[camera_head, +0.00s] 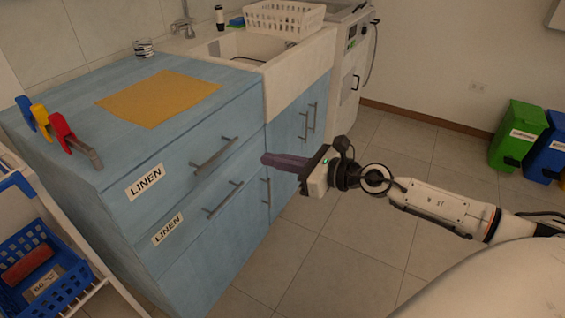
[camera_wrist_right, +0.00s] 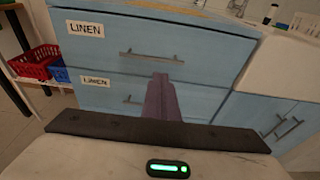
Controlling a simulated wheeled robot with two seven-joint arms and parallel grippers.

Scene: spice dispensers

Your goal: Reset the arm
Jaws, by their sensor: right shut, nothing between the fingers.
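My right gripper (camera_head: 268,160) is in the middle of the head view, on the arm that comes in from the right. Its purple fingers are shut together with nothing between them. They point left toward the blue cabinet's drawer fronts, and whether they touch the cabinet cannot be told. In the right wrist view the shut fingers (camera_wrist_right: 162,98) stand in front of the lower drawer (camera_wrist_right: 195,98). My left gripper is not in view.
The blue cabinet (camera_head: 150,215) has two LINEN drawers with bar handles. On top are a yellow cloth (camera_head: 160,97) and red, yellow and blue dispensers (camera_head: 62,130). A sink (camera_head: 240,45) stands behind. A blue basket (camera_head: 45,280) is lower left; bins (camera_head: 518,135) are right. Floor between is clear.

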